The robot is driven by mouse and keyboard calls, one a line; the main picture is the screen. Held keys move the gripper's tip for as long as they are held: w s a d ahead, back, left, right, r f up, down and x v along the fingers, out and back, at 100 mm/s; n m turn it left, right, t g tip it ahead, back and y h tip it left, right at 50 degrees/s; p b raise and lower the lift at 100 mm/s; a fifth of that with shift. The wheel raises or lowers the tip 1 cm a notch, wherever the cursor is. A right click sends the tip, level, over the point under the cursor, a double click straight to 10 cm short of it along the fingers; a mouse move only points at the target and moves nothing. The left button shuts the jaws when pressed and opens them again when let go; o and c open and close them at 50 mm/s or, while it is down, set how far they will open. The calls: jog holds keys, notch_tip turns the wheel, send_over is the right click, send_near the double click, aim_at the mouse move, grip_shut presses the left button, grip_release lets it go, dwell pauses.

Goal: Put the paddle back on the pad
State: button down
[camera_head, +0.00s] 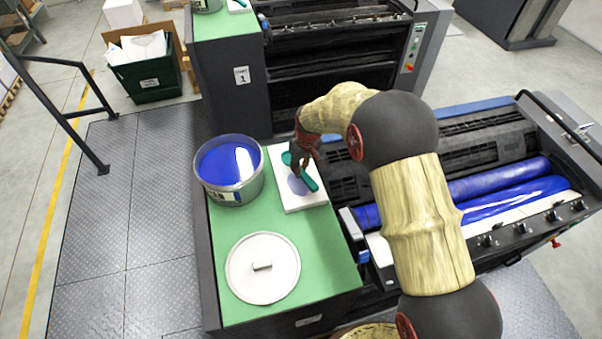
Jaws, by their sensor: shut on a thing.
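A teal paddle (307,180) is in my gripper (299,167), at the white pad (311,201). The pad lies on the green top of the cabinet and has a blue ink smear (297,185) on it. My gripper points down over the far part of the pad and is shut on the paddle. The paddle slants across the pad from upper left to lower right. I cannot tell whether it touches the pad. The gripper hides the middle of the paddle.
An open can of blue ink (229,168) stands left of the pad. A round lid with a handle (262,287) lies nearer on the green top (219,235). The printing machine with blue rollers (515,191) is to the right. A railing (72,128) stands at left.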

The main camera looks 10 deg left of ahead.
aim_at(305, 175)
notch_tip(305, 175, down, 4)
jog(key=shift+s+d+r, duration=0.1)
jog(key=shift+r, duration=0.15)
jog(key=c, duration=1.7)
grip_release()
jog(key=shift+r, duration=0.1)
jog(key=r, duration=0.4)
jog(key=s+d+r, duration=0.1)
jog(key=r, duration=0.6)
jog(key=shift+s+d+r+b, duration=0.3)
jog(key=shift+s+r+b, duration=0.05)
jog(key=shift+b, duration=0.05)
jog(key=shift+d+r, duration=0.1)
